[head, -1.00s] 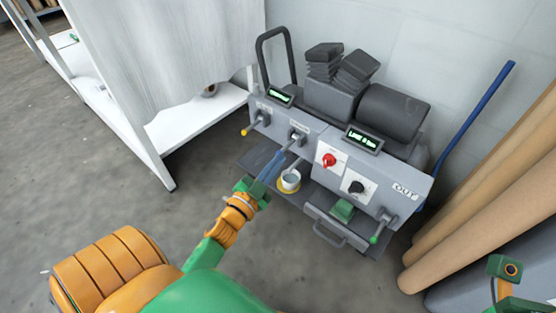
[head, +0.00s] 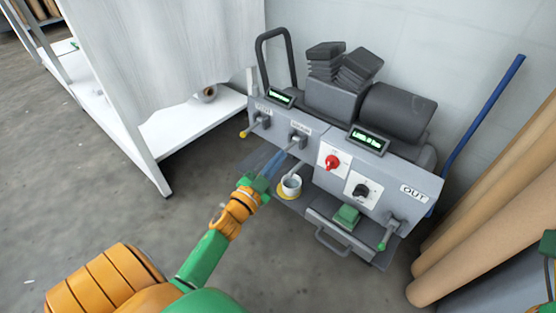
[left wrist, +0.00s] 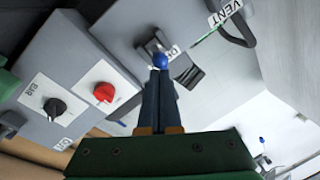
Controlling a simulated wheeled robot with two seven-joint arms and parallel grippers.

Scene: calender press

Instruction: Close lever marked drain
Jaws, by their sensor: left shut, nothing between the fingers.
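The drain lever (head: 298,141) sits on the grey press front, under a small label, between the left lever and the red knob. In the left wrist view its dark mount (left wrist: 153,45) and a blue ball knob (left wrist: 160,61) show, beside a partly hidden label starting with D. My left gripper (head: 284,156) is shut and empty, with its blue fingers pointing up at the lever. In the left wrist view the fingertips (left wrist: 160,73) are right at the blue knob; I cannot tell whether they touch it. My right gripper is not visible; only a piece of my right arm shows at the edge.
A yellow-tipped lever (head: 247,132) is on the left and a green-tipped lever (head: 385,238) on the right. A red knob (head: 332,162) and black knob (head: 361,190) are nearby. Cardboard rolls (head: 480,240) stand at right.

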